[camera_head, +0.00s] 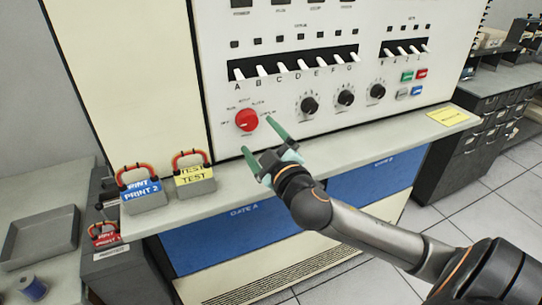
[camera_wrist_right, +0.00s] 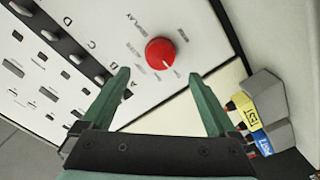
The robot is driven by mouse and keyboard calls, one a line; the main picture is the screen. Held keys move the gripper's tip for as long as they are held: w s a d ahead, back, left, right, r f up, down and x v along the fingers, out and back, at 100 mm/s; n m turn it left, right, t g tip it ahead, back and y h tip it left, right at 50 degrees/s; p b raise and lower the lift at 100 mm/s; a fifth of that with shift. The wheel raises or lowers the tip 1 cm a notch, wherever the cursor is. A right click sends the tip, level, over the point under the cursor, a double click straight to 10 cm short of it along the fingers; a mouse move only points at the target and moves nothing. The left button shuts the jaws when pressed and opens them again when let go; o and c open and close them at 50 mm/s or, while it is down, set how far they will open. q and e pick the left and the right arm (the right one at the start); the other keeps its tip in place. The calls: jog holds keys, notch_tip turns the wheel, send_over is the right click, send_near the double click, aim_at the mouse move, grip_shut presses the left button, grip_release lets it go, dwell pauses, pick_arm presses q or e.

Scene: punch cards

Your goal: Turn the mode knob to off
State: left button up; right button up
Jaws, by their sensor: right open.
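The red mode knob (camera_head: 247,120) sits on the white control panel, below the left end of a row of lettered switches. Small labels ring it, mostly too small to read; a white mark shows on it in the right wrist view (camera_wrist_right: 160,53). My right gripper (camera_head: 257,136) is open and empty just in front of the panel, slightly below and right of the knob. In the right wrist view the knob appears just beyond the gap between its green fingers (camera_wrist_right: 159,76), apart from both. My left gripper is not in view.
Three black knobs (camera_head: 345,98) and white lever switches (camera_head: 322,64) are on the panel to the right. On the ledge (camera_head: 225,190) below stand a yellow TEST block (camera_head: 195,181) and a blue PRINT 2 block (camera_head: 144,196) with orange wires. A yellow note (camera_head: 447,117) lies at the ledge's right end.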

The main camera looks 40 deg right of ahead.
jog(key=v, duration=0.6)
jog(key=shift+f, duration=0.1)
dwell(0.4)
